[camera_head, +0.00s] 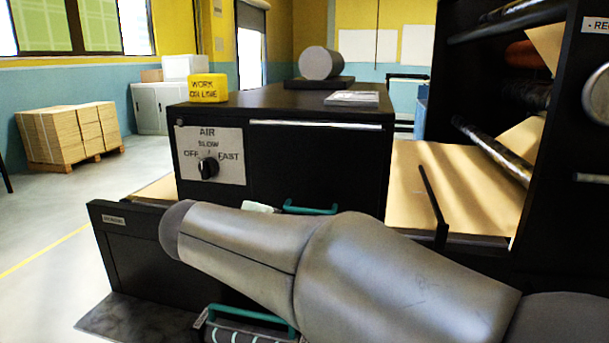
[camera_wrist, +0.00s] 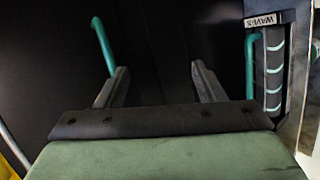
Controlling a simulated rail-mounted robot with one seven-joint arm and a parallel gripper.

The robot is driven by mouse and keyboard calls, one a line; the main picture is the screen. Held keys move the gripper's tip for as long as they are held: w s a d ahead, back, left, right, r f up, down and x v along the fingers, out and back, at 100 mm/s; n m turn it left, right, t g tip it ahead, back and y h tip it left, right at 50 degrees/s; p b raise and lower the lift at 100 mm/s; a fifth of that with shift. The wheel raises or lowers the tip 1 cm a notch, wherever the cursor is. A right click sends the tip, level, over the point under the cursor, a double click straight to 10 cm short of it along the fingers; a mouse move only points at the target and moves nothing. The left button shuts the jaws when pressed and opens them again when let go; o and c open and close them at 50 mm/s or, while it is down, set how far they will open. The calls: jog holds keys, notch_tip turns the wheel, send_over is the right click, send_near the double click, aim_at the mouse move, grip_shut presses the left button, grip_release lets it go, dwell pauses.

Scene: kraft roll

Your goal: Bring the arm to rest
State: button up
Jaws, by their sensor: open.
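My gripper (camera_wrist: 160,72) shows in the wrist view with its two dark fingers spread apart and nothing between them. A dark surface lies beyond the fingers. A teal handle (camera_wrist: 103,45) stands beyond the left finger, and it cannot be told whether they touch. In the head view my grey arm stretches across the lower front, and the gripper itself is not visible there.
A black cabinet (camera_head: 320,165) with an AIR dial (camera_head: 208,167) stands behind my arm. One teal handle (camera_head: 310,209) is on its front, another (camera_head: 250,316) lower down. A dark rack (camera_head: 562,200) with rolls stands right. A WAVES-labelled part (camera_wrist: 272,75) lies right of the fingers.

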jog(key=s+d+f+m+g+p, duration=0.1)
jog(key=s+d+m+g+p, duration=0.15)
jog(key=d, duration=0.35)
jog(key=s+d+f+m+g+p, duration=0.1)
jog(key=s+d+f+g+p, duration=0.15)
jog(key=d, duration=0.35)
jog(key=s+d+f+m+g+y+p, duration=0.2)
jog(key=s+d+m+y+p, duration=0.1)
jog(key=s, duration=0.6)
jog(key=s+d+f+m+g+y+p, duration=0.2)
jog(key=s+d+f+m+y+p, duration=0.1)
jog(key=s, duration=0.5)
jog(key=shift+s+d+m, duration=0.35)
jog(key=shift+d+m, duration=0.2)
jog(key=shift+m, duration=0.5)
